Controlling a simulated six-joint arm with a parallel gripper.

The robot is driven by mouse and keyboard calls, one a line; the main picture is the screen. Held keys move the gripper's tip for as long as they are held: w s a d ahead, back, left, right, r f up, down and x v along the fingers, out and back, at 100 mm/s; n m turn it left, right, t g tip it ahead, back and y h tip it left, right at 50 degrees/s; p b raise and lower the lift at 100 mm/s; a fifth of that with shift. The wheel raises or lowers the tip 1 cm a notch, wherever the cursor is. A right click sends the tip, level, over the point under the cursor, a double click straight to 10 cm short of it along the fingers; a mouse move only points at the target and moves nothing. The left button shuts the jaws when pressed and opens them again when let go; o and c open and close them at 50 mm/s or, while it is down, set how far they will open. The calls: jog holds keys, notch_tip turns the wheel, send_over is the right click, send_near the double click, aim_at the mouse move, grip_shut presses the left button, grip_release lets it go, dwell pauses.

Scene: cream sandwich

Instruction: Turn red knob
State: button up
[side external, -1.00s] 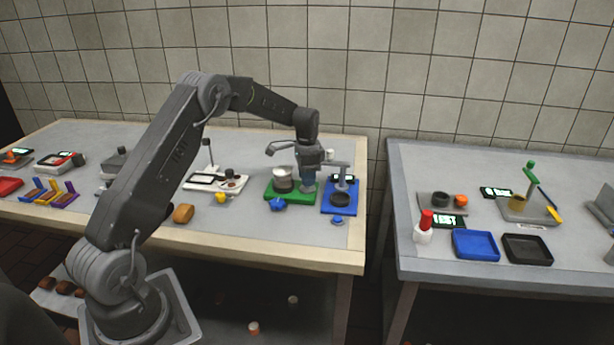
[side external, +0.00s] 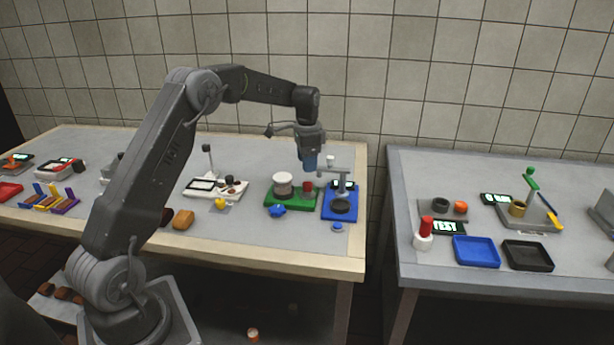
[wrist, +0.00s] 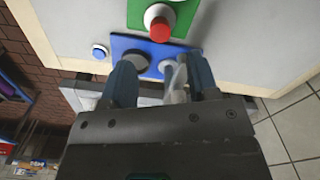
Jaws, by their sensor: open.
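The red knob (side external: 307,187) stands upright on the right part of the green base (side external: 282,203), beside a white and grey cylinder (side external: 283,186). In the wrist view the red knob (wrist: 160,28) shows at the top, with a white round piece behind it on the green base (wrist: 187,12). My gripper (side external: 310,166) is above the knob and apart from it, pointing down. In the wrist view the blue fingers of my gripper (wrist: 160,72) are spread, with the knob beyond the fingertips. The gripper is open and holds nothing.
A blue base (side external: 328,212) with a dark round dish and a grey post stands just right of the green base, close to my fingers. A blue button (side external: 337,226) lies in front of it. The table edge is near.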

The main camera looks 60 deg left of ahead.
notch_tip(320, 180, up, 7)
jog(key=shift+f, duration=0.2)
jog(key=shift+c, duration=0.2)
jog(key=shift+c, duration=0.7)
jog(key=shift+d+f+n, duration=0.1)
jog(key=shift+d+n, duration=0.05)
jog(key=shift+n, duration=0.15)
jog(key=shift+c, duration=0.5)
jog(key=n+t+y, duration=0.2)
jog(key=n+y, duration=0.2)
jog(key=n, duration=1.3)
send_near(308, 183)
jog(key=x, duration=0.9)
jog(key=shift+f, duration=0.1)
jog(key=shift+c, duration=0.4)
